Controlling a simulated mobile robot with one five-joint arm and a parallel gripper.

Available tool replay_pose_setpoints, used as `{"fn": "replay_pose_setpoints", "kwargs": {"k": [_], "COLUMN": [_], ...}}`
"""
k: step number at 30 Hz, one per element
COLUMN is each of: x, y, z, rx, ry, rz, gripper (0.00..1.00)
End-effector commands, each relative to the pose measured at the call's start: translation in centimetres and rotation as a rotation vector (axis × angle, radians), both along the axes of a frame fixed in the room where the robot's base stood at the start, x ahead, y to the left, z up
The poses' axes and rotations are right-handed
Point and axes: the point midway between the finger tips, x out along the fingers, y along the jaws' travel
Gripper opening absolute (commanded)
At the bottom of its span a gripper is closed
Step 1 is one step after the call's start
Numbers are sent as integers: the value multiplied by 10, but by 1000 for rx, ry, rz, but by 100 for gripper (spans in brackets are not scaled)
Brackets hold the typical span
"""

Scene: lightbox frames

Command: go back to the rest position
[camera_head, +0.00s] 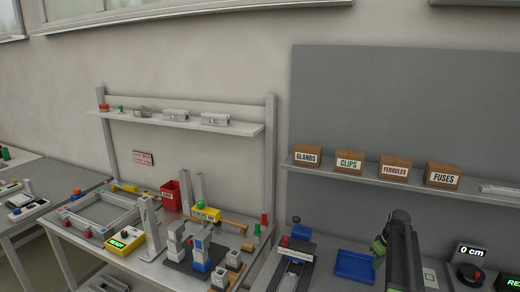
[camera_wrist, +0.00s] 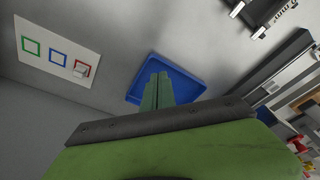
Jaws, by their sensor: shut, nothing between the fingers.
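My gripper (camera_head: 378,250) shows at the lower right in the head view, at the end of my dark arm. It is near the blue tray (camera_head: 355,266), slightly to the tray's right in the picture. In the wrist view, my green gripper fingers (camera_wrist: 158,90) are together with nothing between them. They overlap the blue tray (camera_wrist: 190,85) from this angle. I cannot tell the height of the fingers above the tray. The tray looks empty where it shows.
A shelf with boxes labelled GLANDS (camera_head: 307,157), CLIPS (camera_head: 349,162), FERRULES (camera_head: 395,169) and FUSES (camera_head: 442,176) is behind. A 0 cm display (camera_head: 472,252) stands right of my arm. A white card with coloured squares (camera_wrist: 55,50) lies near the tray.

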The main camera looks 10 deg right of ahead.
Motion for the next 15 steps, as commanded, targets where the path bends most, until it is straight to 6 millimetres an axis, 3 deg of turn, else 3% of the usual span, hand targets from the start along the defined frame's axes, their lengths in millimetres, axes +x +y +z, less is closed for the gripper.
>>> {"fn": "replay_pose_setpoints", "kwargs": {"k": [1,4,8,12,15], "x": [5,10,-7,-54,-103], "y": [35,113,226,328,376], "z": [0,-1,-2,-3,-4], "rx": [-1,-5,-7,-14,-23], "ry": [3,16,44,89,128], "rz": [43,126,201,205,136], "gripper": [0,0,0,0,0]}}
